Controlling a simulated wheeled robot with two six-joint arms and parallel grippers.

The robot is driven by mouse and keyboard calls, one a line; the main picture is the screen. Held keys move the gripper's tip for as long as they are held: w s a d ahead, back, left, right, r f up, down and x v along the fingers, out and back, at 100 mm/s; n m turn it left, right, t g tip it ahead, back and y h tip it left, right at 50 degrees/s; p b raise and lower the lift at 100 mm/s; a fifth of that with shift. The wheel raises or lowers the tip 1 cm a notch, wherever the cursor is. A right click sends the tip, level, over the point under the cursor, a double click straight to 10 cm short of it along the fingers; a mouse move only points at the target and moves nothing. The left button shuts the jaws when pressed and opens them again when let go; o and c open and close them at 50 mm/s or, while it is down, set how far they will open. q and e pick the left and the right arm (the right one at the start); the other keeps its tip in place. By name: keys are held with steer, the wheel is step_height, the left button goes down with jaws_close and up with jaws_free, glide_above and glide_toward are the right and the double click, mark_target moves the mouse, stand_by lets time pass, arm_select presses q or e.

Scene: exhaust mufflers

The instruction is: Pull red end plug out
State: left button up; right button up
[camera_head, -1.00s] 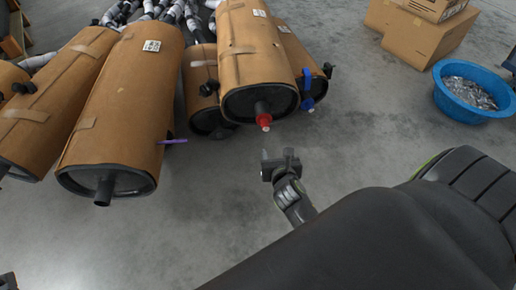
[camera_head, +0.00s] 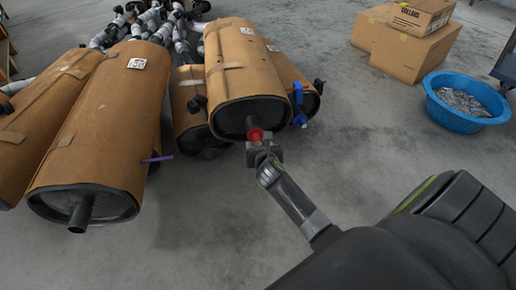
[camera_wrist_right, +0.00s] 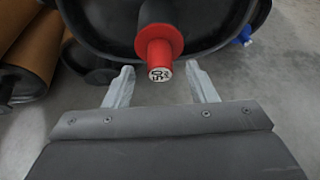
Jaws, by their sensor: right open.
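The red end plug (camera_head: 255,134) sits on the pipe at the near end of a cardboard-wrapped muffler (camera_head: 241,75). In the right wrist view the plug (camera_wrist_right: 159,48) has a wide flange and a narrower stub with a white, marked end face. My right gripper (camera_head: 263,150) is open, right at the plug in the head view. In the wrist view its two fingertips (camera_wrist_right: 161,68) stand left and right of the stub's end, with a gap on both sides. The plug is not gripped. My left gripper is not in view.
Other wrapped mufflers (camera_head: 95,125) lie to the left, one with a purple piece (camera_head: 157,159) at its side. A blue plug or clamp (camera_head: 299,104) is just right of the red plug. Boxes (camera_head: 405,45) and a blue basin (camera_head: 466,103) stand at right. The near floor is clear.

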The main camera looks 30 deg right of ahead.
steer(key=shift+b+x, duration=0.45)
steer(key=shift+x, duration=0.85)
steer(key=c, duration=1.1)
steer(key=shift+o, duration=0.2)
steer(key=shift+s+a+r+p, duration=0.1)
steer(key=shift+s+a+p, duration=0.15)
steer(key=shift+s+p, duration=0.35)
steer(key=shift+s+a+p, duration=0.3)
steer(key=shift+s+p, duration=0.15)
steer(key=shift+s, duration=0.1)
steer(key=shift+s+a+p, duration=0.3)
steer(key=shift+s+p, duration=0.15)
steer(key=shift+s, duration=0.25)
steer(key=shift+s+a+p, duration=0.25)
steer(key=shift+s+p, duration=0.2)
steer(key=shift+s, duration=0.25)
steer(key=shift+s+a+p, duration=0.3)
steer(key=shift+s+p, duration=0.15)
steer(key=shift+s, duration=0.25)
